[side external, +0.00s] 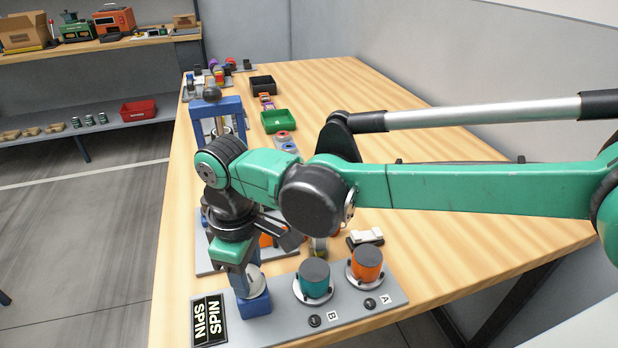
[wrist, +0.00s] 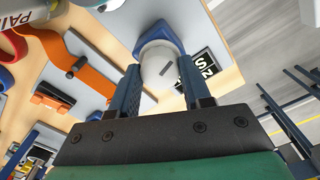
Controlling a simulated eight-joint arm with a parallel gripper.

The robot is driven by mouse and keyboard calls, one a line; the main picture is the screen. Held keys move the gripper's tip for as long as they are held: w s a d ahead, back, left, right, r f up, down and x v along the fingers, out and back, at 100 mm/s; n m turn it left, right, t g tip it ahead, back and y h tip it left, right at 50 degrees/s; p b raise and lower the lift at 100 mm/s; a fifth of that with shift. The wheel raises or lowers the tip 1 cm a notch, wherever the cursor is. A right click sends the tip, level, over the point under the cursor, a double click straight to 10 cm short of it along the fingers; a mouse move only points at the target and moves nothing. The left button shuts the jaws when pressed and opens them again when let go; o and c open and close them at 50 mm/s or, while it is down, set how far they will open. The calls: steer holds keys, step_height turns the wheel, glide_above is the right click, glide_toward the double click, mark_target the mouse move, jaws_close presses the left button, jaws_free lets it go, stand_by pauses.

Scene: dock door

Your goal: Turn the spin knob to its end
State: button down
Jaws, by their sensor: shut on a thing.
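The spin knob is a pale round knob (wrist: 160,66) with a short dark mark on its face. It sits on a blue base (side external: 256,306) beside the black SPIN label (side external: 208,322), at the left end of a grey panel (side external: 345,323). My gripper (wrist: 160,76) has its two dark blue fingers on opposite sides of the knob and is shut on it. In the side view my gripper (side external: 247,270) points down over the knob and hides part of it. The label also shows in the wrist view (wrist: 203,68), partly cut off by a finger.
A teal knob (side external: 315,279) and an orange knob (side external: 367,264) stand to the right on the same panel, beside labels B and A. A blue frame (side external: 231,108) stands behind my wrist. A green tray (side external: 279,121) and a black tray (side external: 263,86) lie farther back.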

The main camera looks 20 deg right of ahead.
steer(key=m, duration=1.8)
steer(key=shift+m, duration=0.6)
steer(key=shift+c, duration=1.9)
jaws_free()
